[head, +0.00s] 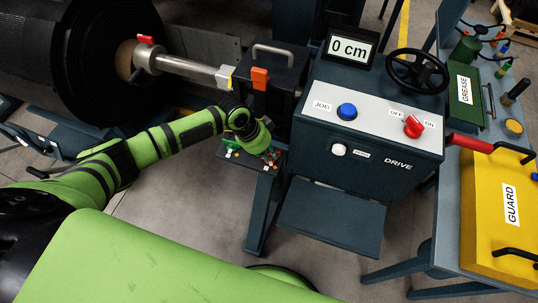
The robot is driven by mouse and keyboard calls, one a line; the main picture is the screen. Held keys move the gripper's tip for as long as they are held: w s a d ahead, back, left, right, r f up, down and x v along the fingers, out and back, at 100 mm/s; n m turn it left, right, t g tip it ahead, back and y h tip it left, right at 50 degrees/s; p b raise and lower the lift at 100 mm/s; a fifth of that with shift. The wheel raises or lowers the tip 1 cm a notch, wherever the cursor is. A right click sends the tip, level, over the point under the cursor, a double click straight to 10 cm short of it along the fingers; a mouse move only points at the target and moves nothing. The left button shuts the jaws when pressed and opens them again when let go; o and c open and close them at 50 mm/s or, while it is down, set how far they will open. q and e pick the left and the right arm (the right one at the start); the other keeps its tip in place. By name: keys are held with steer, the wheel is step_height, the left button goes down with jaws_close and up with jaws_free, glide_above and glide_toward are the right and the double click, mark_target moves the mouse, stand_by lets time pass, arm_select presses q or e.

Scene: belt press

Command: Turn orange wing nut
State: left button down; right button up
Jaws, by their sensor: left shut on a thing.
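An orange block-like piece (260,78), which looks like the orange wing nut, shows upright on the front of the black housing (285,75). My left gripper (267,127) is below that piece, close to the housing's lower front and above the small parts tray. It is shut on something. Its fingertips and what they hold are mostly hidden by my wrist, and I cannot make out the held thing. The orange piece in view appears apart from the gripper. My right gripper is not in view.
A parts tray (232,152) with several small coloured pieces lies under my left wrist. A steel shaft (185,67) and black roll (90,60) are left. A yellow guard (485,215) lies far right.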

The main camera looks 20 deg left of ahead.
arm_select(q)
steer(key=m+b, duration=0.1)
steer(key=m+g+b, duration=0.1)
steer(key=m, duration=0.1)
steer(key=shift+w+a+f+b, duration=0.1)
steer(key=shift+f+b, duration=0.15)
steer(key=shift+b, duration=0.1)
steer(key=shift+r+m+g+b, duration=0.1)
steer(key=shift+m+g+b, duration=0.4)
steer(key=shift+m+b, duration=0.5)
steer(key=shift+m, duration=0.3)
steer(key=c, duration=1.2)
jaws_free()
steer(key=shift+r, duration=0.1)
steer(key=v, duration=1.2)
steer(key=shift+w+a, duration=0.1)
steer(key=shift+a, duration=0.05)
